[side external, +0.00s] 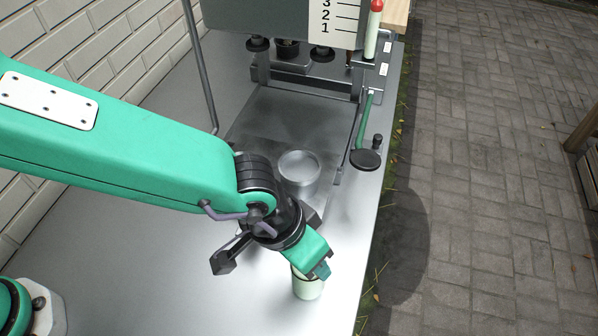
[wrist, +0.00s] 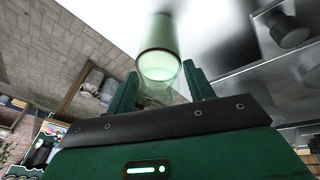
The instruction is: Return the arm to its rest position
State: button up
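My gripper (side external: 322,268) is low over the metal counter, at the end of my green arm. A pale green cup (side external: 308,288) stands upright on the counter right under the fingers, its upper part partly hidden by them. In the wrist view, my gripper's two green fingers (wrist: 160,78) are spread apart. The cup (wrist: 158,38) lies between and beyond their tips, with a narrow gap seeming to show on each side. Its clear rim end is nearest the camera.
A round metal container (side external: 299,168) stands behind my wrist on the tray (side external: 262,135) of the grey machine (side external: 280,20). A green lever (side external: 366,125) and a dark round pad (side external: 365,160) are at the counter's right edge. The counter (side external: 150,270) at front left is clear.

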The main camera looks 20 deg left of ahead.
jog(key=o, duration=0.5)
jog(key=c, duration=0.3)
jog(key=shift+c, duration=0.2)
jog(key=shift+r, duration=0.2)
jog(key=shift+r, duration=3.85)
jog(key=shift+a, duration=0.1)
